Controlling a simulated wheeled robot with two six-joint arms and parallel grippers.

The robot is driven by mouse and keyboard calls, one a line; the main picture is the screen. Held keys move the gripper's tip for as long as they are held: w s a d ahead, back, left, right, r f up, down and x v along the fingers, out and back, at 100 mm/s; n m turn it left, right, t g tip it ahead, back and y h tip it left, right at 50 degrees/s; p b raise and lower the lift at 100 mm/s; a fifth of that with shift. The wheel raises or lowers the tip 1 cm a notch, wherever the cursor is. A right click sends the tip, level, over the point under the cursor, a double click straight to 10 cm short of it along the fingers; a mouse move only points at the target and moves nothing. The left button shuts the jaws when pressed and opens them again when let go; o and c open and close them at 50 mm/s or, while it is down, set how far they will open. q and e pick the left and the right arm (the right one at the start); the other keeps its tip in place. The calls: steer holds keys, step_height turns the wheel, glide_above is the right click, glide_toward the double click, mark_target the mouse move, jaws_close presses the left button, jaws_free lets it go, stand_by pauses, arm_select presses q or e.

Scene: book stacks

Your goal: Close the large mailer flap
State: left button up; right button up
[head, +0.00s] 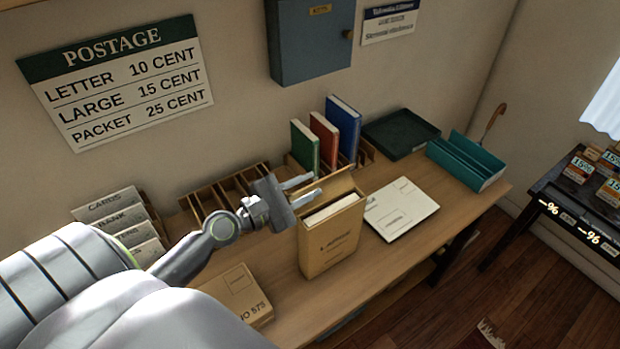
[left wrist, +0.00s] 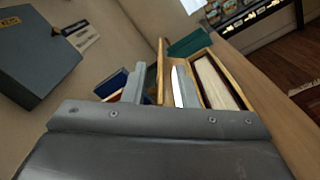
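The large mailer (head: 331,246) is a brown box standing upright at the table's front edge, its top open, with a pale block (head: 332,209) inside. Its flap (head: 343,184) stands raised along the back of the opening. In the left wrist view the mailer (left wrist: 243,92) and pale block (left wrist: 217,82) are at right, and the flap (left wrist: 160,70) rises upright beside them. My left gripper (head: 315,185) is at the flap, left of the mailer. In the left wrist view its fingers (left wrist: 158,90) are apart, one on each side of the flap, with gaps showing. My right gripper is not in view.
Behind stand green, red and blue books (head: 323,139) and a wooden sorter (head: 228,190). A flat white mailer (head: 402,208) lies right of the large mailer, with a teal holder (head: 466,160) beyond. A brown parcel (head: 238,291) lies at front left.

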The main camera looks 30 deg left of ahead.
arm_select(q)
steer(key=shift+w+d, duration=0.25)
steer(key=shift+w, duration=0.3)
jaws_close()
steer(key=shift+d, duration=0.1)
steer(key=m, duration=0.1)
steer(key=d+m, duration=0.1)
steer(key=shift+s+r+m, duration=0.1)
steer(key=shift+s+m, duration=0.15)
steer(key=shift+m, duration=0.15)
steer(key=shift+s+d+m+b, duration=0.25)
steer(key=shift+d+m, duration=0.2)
steer(key=shift+m, duration=0.6)
steer(key=shift+s+d+m+b, duration=0.15)
steer(key=shift+d+m+b, duration=0.25)
steer(key=shift+m, duration=0.65)
